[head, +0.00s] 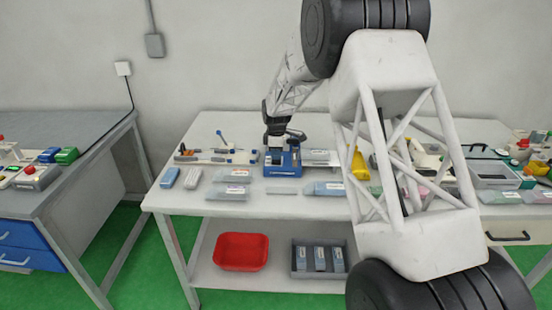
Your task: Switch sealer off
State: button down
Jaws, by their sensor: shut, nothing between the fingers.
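A blue machine (283,168) with dark and grey parts on top stands toward the back of the white table (250,208); it may be the sealer, but I cannot tell for sure. My gripper (277,142) is shut and empty, pointing down over the top of this machine. The gripper and wrist hide part of it. I cannot tell whether the fingertips touch it. Its switch and the switch's position are too small to make out.
Left of the machine is a white device with a blue-tipped lever (222,140). Labelled packs (233,192) lie along the front. A red bin (241,251) and grey crate (300,272) stand on the lower shelf. My arm hides much of the table's right half.

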jog(key=shift+f, duration=0.45)
dwell(0.3)
jog(key=shift+r, duration=3.5)
jog(key=shift+r, duration=0.1)
